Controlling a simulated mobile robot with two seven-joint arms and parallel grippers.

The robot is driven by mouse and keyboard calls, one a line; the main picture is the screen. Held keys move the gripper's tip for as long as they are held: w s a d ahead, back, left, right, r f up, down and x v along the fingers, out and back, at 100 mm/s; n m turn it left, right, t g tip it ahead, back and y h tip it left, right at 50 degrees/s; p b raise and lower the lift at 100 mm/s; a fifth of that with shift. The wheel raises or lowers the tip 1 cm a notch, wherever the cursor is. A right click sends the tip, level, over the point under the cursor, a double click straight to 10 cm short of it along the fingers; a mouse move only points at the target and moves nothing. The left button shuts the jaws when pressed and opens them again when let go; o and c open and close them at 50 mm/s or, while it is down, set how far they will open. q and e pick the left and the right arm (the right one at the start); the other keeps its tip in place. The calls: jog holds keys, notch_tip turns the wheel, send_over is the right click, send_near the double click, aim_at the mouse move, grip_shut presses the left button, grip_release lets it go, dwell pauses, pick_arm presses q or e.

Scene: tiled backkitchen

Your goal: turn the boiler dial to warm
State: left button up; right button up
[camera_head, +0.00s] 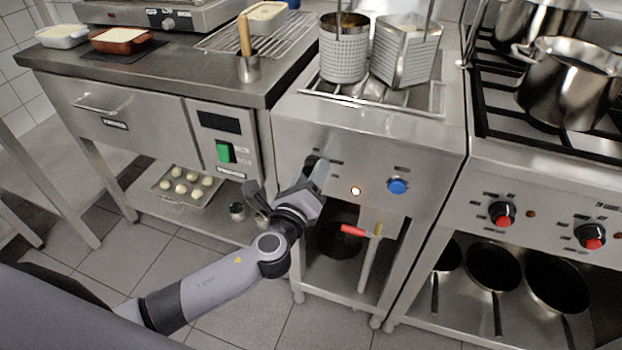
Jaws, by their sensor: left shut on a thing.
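I cannot read the dial's setting. My left gripper (316,172) reaches up from the lower left and is shut on the dial. A blue knob (398,186) sits further right on the same panel. My right gripper is not in view.
A red-handled tap (353,231) juts out below the panel. A stove with red knobs (502,214) and a large pot (568,85) stands at right. A counter (165,70) with a green switch (225,152) below stands at left. Floor in front is clear.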

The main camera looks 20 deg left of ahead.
pick_arm(q)
jog(key=n+b, duration=0.3)
jog(key=n, duration=0.5)
jog(key=shift+n, duration=0.3)
jog(key=shift+b, duration=0.3)
jog(key=o, duration=1.1)
jog(key=shift+c, duration=0.2)
jog(key=s, duration=0.7)
